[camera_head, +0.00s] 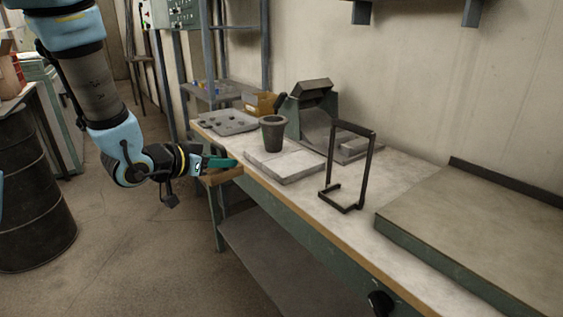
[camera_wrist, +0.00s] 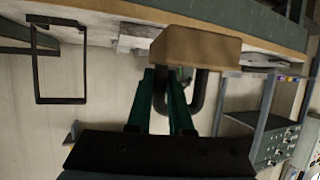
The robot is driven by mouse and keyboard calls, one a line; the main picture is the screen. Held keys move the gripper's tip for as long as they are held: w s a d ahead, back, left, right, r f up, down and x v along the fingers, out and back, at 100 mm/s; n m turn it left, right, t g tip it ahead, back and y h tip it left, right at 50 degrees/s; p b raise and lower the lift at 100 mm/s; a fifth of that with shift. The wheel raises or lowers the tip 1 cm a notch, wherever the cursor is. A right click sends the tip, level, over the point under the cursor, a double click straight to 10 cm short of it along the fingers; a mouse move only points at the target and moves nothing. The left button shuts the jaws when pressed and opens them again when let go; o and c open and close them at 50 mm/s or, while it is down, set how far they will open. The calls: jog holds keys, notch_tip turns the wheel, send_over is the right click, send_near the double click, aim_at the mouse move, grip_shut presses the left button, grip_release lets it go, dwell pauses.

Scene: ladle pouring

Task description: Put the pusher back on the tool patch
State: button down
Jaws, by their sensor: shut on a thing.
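The pusher is a tan block (camera_wrist: 195,48) with a dark loop handle (camera_wrist: 200,95) in the wrist view. My gripper (camera_wrist: 162,90) has its green fingers shut on that handle. In the head view my gripper (camera_head: 222,163) is level with the bench's left front edge, and the tan block (camera_head: 222,175) shows just below its fingers. I cannot tell from the head view whether the block touches the bench edge. No surface is clearly marked as the tool patch, so I cannot tell which part of the bench it is.
On the bench (camera_head: 310,205) stand a dark crucible-like cup (camera_head: 273,134) on a pale slab (camera_head: 297,165), a holed tray (camera_head: 226,122), a scoop-shaped device (camera_head: 312,110) and an upright dark wire frame (camera_head: 352,165). A large board (camera_head: 470,225) lies at right. A drum (camera_head: 30,210) stands at left.

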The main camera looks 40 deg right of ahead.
jog(key=s+d+r+m+g, duration=0.1)
jog(key=s+d+r, duration=0.1)
jog(key=d, duration=0.1)
jog(key=p, duration=0.4)
send_over(286, 165)
jog(key=shift+w+a+f, duration=0.1)
jog(key=shift+a+f, duration=0.1)
jog(key=shift+a, duration=0.05)
jog(key=f, duration=0.1)
jog(key=f+p, duration=0.1)
jog(key=f, duration=0.1)
jog(key=shift+d, duration=0.3)
jog(key=shift+f, duration=0.3)
jog(key=shift+f, duration=0.15)
jog(key=c, duration=0.8)
grip_release()
